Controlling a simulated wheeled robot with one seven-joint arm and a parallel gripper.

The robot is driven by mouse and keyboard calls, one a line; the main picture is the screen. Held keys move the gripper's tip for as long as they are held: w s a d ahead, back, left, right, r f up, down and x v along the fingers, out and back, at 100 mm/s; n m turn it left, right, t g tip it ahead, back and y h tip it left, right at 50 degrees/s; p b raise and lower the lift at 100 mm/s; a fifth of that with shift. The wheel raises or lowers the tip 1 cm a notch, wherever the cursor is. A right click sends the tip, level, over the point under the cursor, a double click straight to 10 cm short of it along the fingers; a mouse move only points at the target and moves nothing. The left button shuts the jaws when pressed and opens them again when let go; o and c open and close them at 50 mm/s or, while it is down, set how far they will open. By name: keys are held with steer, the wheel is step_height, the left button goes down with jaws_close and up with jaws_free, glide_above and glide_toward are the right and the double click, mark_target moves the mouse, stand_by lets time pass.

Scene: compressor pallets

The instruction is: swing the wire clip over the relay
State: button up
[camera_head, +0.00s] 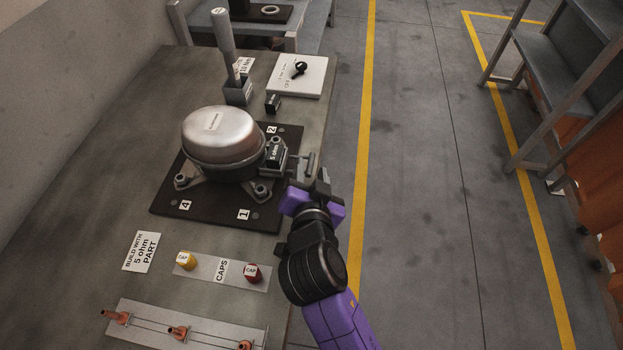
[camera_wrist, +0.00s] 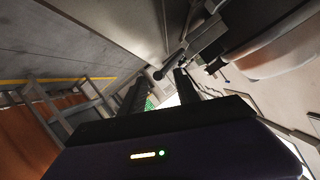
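The relay (camera_head: 275,151) is a small black box labelled "5 ohm" on the right side of the silver domed compressor (camera_head: 222,140). A thin grey metal piece, apparently the wire clip (camera_head: 303,159), sticks out to the right of the relay. My gripper (camera_head: 311,178) is just in front of this piece, at the pallet's right edge. In the wrist view the two dark ridged fingers of my gripper (camera_wrist: 160,82) stand apart with a gap between them. A grey rod with a rounded end (camera_wrist: 171,65) shows near the fingertips; I cannot tell whether they touch it.
The compressor stands on a black pallet (camera_head: 165,208) with numbered corners. A grey lever (camera_head: 224,40) rises behind it, beside a white switch plate (camera_head: 312,80). A caps strip (camera_head: 205,271) and a rack with copper pieces (camera_head: 150,315) lie in front. Open floor lies to the right.

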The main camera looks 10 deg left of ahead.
steer(key=shift+w+f, duration=0.1)
steer(key=shift+w, duration=0.25)
jaws_close()
steer(key=shift+a, duration=0.15)
